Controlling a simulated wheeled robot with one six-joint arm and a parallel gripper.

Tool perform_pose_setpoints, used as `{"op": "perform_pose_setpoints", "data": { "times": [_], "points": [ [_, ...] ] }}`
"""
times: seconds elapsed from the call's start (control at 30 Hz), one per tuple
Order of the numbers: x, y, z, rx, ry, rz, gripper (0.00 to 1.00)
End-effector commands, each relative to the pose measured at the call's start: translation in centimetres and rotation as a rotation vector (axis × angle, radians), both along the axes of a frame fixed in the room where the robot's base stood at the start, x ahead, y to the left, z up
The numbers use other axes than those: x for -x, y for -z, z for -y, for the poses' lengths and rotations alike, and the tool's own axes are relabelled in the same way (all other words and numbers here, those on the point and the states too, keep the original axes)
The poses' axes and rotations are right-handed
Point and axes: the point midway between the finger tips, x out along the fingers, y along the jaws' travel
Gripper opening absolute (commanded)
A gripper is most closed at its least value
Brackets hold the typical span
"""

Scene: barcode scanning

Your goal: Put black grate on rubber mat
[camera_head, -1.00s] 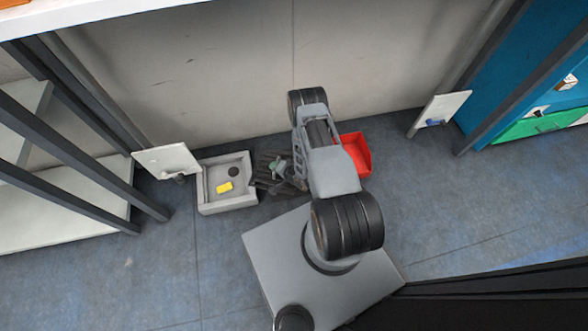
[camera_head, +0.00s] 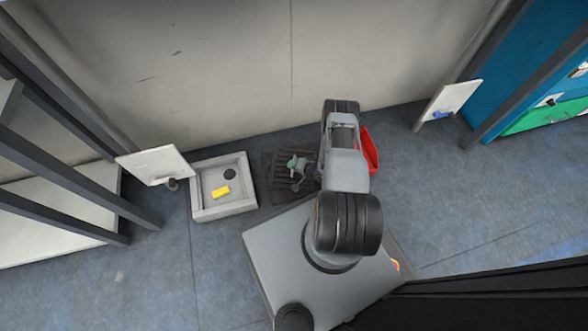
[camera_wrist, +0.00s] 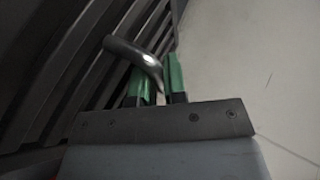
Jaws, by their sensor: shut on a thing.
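The black grate (camera_head: 282,196) is a dark slatted panel between the grey tray and my arm in the head view. In the wrist view its slats (camera_wrist: 85,75) fill the left side, and a curved dark handle passes at the fingers. My gripper (camera_head: 298,164) is at the grate's upper right part. In the wrist view its green fingers (camera_wrist: 160,82) are shut on the handle. I cannot make out the rubber mat apart from the grate; whether the grate touches a surface is unclear. My arm hides the grate's right side.
A grey tray (camera_head: 226,211) with a yellow block (camera_head: 221,193) and a dark round piece (camera_head: 229,174) lies left of the grate. A red bin (camera_head: 370,152) is partly hidden behind my arm. The wall (camera_head: 230,70) stands behind; open floor (camera_head: 440,200) lies right.

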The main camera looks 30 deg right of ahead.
Motion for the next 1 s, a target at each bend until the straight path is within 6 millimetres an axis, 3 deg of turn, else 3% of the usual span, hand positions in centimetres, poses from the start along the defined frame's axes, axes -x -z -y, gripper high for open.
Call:
{"op": "perform_pose_setpoints", "data": {
  "times": [0.27, 0.57, 0.93, 0.97, 1.0],
  "points": [
    [-0.3, 1.1, 0.2, -0.001, -0.01, 0.002, 0.0],
    [-0.3, 4.6, 1.0, 0.0, -0.001, 0.0, 0.0],
    [-0.3, 4.7, 1.1, 0.001, 0.002, 0.0, 0.0],
    [-0.3, 4.8, 1.1, 0.001, 0.002, -0.002, 0.13],
    [-0.3, 4.7, 1.1, 0.001, 0.002, -0.002, 0.17]
  ]
}}
